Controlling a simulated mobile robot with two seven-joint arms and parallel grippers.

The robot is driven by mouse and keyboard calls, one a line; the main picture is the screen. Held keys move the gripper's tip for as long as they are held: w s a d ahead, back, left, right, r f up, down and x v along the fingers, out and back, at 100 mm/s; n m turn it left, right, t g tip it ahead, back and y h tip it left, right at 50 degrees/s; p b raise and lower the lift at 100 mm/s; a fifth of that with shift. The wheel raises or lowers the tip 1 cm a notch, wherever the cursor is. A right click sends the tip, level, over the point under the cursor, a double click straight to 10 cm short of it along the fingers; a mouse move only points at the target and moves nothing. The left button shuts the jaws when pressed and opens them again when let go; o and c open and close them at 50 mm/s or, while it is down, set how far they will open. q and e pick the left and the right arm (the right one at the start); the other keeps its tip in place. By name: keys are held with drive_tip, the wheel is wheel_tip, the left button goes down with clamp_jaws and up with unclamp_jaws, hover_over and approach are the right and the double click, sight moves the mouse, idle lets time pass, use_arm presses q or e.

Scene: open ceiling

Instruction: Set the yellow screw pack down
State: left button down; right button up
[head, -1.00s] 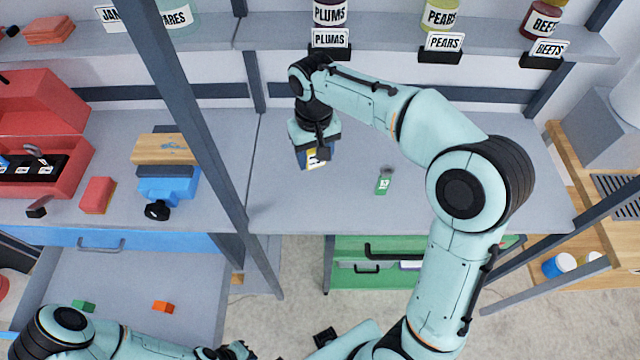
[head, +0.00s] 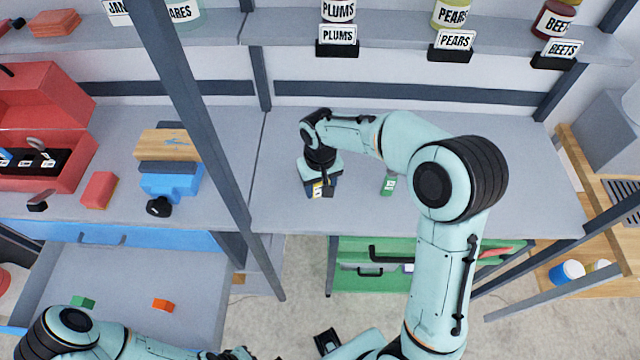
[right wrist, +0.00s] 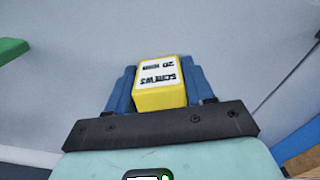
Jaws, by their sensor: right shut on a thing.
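The yellow screw pack (right wrist: 160,94) with a white label reading SCREWS sits between the blue fingers of my right gripper (right wrist: 161,88) in the right wrist view. In the head view the right gripper (head: 321,188) points down at the grey worktop (head: 285,210), left of a small green pack. Only a bit of the screw pack (head: 318,193) shows there. I cannot tell whether the pack touches the worktop. My left arm is at the bottom left of the head view, and its fingers are not clear.
A green pack (head: 389,184) lies on the worktop right of the gripper. A slanted post (head: 200,130) stands to the left. Jars and label stands line the shelf (head: 400,45) above. The worktop's front left is clear.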

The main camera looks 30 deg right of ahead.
drive_tip(key=shift+f, duration=0.15)
drive_tip(key=o, duration=1.1)
use_arm(q)
drive_tip(key=shift+f, duration=0.1)
use_arm(e)
drive_tip(key=shift+r, duration=0.35)
wheel_tip(320, 180, up, 12)
drive_tip(key=shift+f+p, duration=0.15)
drive_tip(key=shift+p, duration=0.55)
use_arm(q)
drive_tip(key=shift+w+r, duration=0.35)
drive_tip(key=shift+r, duration=0.2)
drive_tip(key=shift+w+r, duration=0.3)
drive_tip(key=shift+r, duration=0.2)
